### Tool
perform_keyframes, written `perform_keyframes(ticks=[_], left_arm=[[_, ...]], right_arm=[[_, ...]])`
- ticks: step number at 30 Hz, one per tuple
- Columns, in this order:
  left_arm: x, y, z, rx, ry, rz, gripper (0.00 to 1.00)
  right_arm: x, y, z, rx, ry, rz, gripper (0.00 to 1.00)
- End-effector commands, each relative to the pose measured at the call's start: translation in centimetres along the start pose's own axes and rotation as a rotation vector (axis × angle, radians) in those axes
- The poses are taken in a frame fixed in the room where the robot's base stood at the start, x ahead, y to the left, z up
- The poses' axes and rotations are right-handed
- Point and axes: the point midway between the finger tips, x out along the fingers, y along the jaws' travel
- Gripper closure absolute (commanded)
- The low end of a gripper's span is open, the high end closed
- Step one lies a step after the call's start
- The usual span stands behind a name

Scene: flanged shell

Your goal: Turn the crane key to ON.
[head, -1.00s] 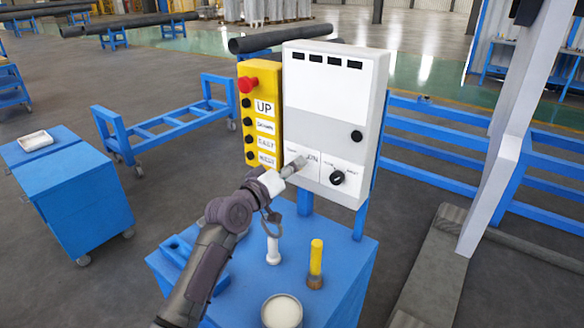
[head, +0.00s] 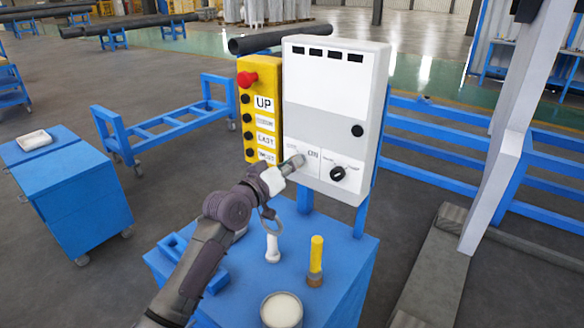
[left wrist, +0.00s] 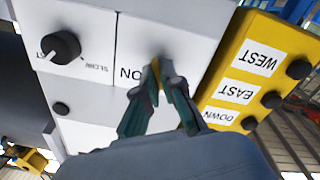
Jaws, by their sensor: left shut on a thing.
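The grey-white control box (head: 335,110) stands upright behind the blue cabinet. Its lower left label panel (head: 315,155) carries the word ON; in the left wrist view this panel (left wrist: 130,35) appears upside down. My left gripper (head: 298,161) reaches the panel just left of that word. In the left wrist view the gripper's fingertips (left wrist: 157,64) come together against the panel beside ON. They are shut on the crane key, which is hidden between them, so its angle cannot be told. My right gripper is not in view.
A black selector knob (head: 338,173) sits right of the key panel. A yellow button pendant (head: 262,130) with a red stop button hangs at the left. On the blue cabinet (head: 345,270) stand a white-handled tool, a yellow-handled brush (head: 316,262) and a round can (head: 282,310).

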Motion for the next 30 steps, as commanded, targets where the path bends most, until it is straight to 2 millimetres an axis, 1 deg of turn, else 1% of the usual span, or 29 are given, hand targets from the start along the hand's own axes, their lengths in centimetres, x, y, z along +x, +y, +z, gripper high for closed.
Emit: perform_keyframes(ticks=[1, 3, 13, 20, 30], left_arm=[[0.0, -0.2, 0.2, 0.047, 0.0, -0.001, 1.0], [0.0, -0.2, 0.2, 0.112, -0.001, -0.001, 1.0], [0.0, -0.1, 0.1, 0.428, -0.001, -0.001, 1.0], [0.0, 0.0, 0.1, 0.645, -0.002, -0.001, 1.0], [0.0, 0.2, 0.0, 0.962, -0.002, 0.0, 1.0]], right_arm=[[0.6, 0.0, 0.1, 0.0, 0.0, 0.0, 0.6], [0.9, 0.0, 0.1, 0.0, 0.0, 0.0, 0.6], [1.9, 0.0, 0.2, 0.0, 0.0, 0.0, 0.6], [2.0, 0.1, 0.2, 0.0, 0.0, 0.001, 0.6], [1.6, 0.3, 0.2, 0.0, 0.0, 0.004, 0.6]])
